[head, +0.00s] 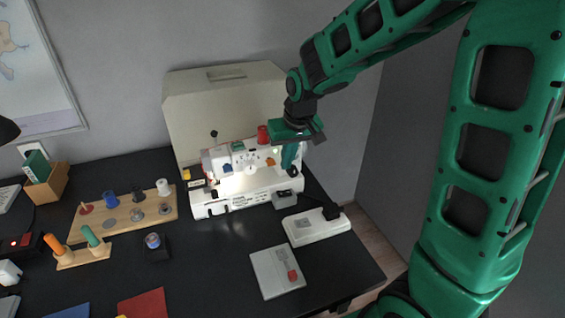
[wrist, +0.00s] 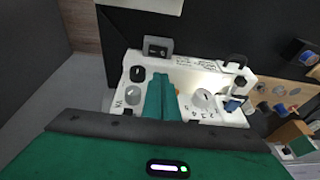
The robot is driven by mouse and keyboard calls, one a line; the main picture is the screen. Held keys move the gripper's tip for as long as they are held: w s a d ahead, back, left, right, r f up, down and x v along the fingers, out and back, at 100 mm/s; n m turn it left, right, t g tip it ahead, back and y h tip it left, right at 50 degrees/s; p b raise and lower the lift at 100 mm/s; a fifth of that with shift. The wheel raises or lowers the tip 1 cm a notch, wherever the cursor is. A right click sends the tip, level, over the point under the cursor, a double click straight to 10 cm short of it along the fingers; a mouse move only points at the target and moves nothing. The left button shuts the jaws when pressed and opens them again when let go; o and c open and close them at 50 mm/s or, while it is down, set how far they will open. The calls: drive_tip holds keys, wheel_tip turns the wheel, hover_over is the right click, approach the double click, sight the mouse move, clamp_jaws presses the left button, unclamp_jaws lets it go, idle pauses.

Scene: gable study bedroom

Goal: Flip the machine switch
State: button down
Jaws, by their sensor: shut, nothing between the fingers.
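The white sewing machine (head: 240,200) stands on the black desk, with bright light over its front near the needle area. In the wrist view its body (wrist: 190,72) carries grey knobs and a small black oval part (wrist: 138,73) that looks like a switch; its position cannot be told. My gripper (head: 289,160) is shut and empty, pointing down at the machine's right end. In the wrist view my closed green fingers (wrist: 160,98) are over the machine beside the black part. Whether they touch the machine cannot be told. In the head view the fingers partly cover that end.
A small grey box (head: 284,199) is at the machine's right end. A white pedal-like unit (head: 316,226) and a grey pad (head: 277,271) lie nearer. A beige cover (head: 215,100) stands behind. A wooden spool board (head: 125,216) is left. Bare desk (head: 215,255) lies in front.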

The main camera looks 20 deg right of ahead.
approach(285, 190)
drive_tip(key=f, duration=0.1)
drive_tip(key=w+a+f, duration=0.1)
drive_tip(key=f, duration=0.1)
drive_tip(key=a+f, duration=0.1)
drive_tip(key=f, duration=0.1)
drive_tip(key=shift+w+f, duration=0.1)
drive_tip(key=shift+w, duration=0.3)
drive_tip(key=shift+a+f, duration=0.1)
drive_tip(key=shift+f, duration=0.25)
drive_tip(key=shift+a, duration=0.15)
drive_tip(key=shift+d, duration=0.95)
